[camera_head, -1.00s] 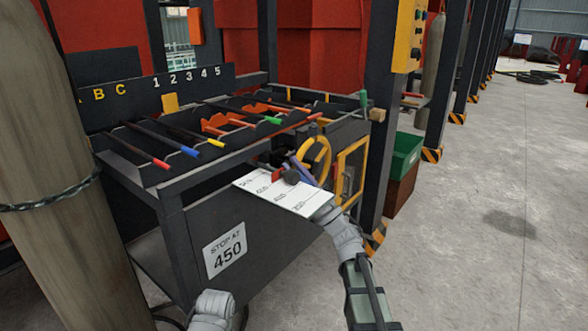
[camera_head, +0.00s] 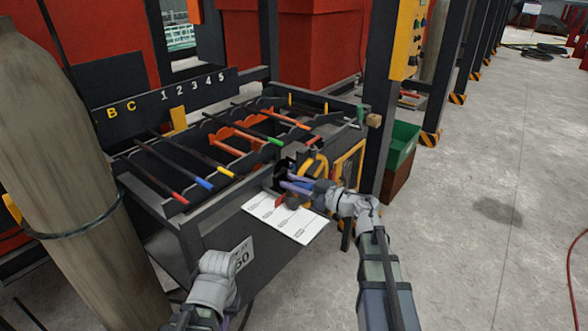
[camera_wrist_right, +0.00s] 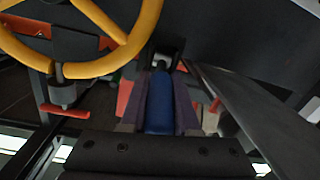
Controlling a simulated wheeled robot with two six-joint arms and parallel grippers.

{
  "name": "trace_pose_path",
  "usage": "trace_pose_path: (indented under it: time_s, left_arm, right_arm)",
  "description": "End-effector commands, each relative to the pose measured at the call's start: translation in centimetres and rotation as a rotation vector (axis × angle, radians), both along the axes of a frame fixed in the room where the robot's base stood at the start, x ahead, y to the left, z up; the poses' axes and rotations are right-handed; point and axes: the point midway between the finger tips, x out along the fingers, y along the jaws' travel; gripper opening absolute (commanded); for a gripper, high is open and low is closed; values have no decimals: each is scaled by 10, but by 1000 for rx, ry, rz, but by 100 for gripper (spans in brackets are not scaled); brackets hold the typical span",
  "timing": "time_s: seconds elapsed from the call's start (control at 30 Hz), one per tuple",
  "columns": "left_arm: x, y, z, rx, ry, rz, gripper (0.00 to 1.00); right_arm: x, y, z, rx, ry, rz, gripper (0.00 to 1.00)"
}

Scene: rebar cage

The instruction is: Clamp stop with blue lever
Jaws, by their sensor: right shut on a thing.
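In the right wrist view the blue lever (camera_wrist_right: 159,103) lies lengthwise between the two purple fingers of my right gripper (camera_wrist_right: 160,118). The gripper is shut on it. The yellow handwheel (camera_wrist_right: 95,50) is just beside the gripper at upper left in the wrist view. My left gripper's fingers do not show in the head view.
A rack (camera_head: 190,125) holds several bars with coloured ends, left of my right gripper. A gas cylinder (camera_head: 75,190) stands at the left. A black post (camera_head: 378,120) and a green bin (camera_head: 402,145) stand at the right.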

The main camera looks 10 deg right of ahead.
Motion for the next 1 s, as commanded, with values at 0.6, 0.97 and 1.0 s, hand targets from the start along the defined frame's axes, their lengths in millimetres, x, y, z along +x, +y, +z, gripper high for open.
trace_pose_path:
  time_s: [0.6, 0.97, 1.0]
  left_arm:
    - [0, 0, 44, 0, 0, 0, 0]
    - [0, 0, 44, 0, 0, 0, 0]
    - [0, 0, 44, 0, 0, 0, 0]
  right_arm:
    - [4, 3, 5, -111, 142, 0, 0]
    - [4, 3, 5, -110, 143, 0, 31]
    - [4, 3, 5, -111, 142, 0, 35]
